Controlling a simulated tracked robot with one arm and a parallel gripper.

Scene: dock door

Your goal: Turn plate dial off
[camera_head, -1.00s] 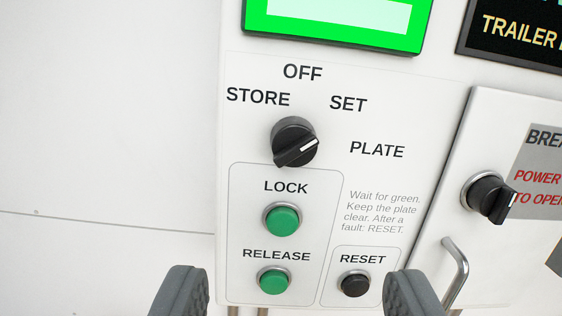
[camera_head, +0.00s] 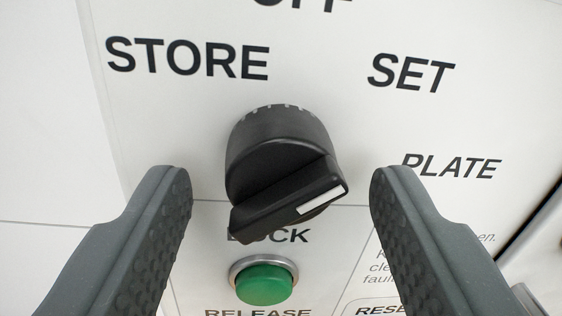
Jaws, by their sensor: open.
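The plate dial (camera_head: 275,165) is a black rotary knob on a white panel, in the middle of the view. Its raised grip bar slants from lower left to upper right. The white mark on the bar lies at the right end, toward SET and PLATE. The labels STORE, SET and PLATE show around it; OFF is cut by the top edge. My gripper (camera_head: 281,190) is open, with one grey ribbed finger left of the dial and one right of it. Neither finger appears to touch the dial.
The green LOCK button (camera_head: 264,283) sits just below the dial, between my fingers. The RELEASE and RESET labels show at the bottom edge. A dark panel edge (camera_head: 530,235) runs at the right. The wall at left is bare.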

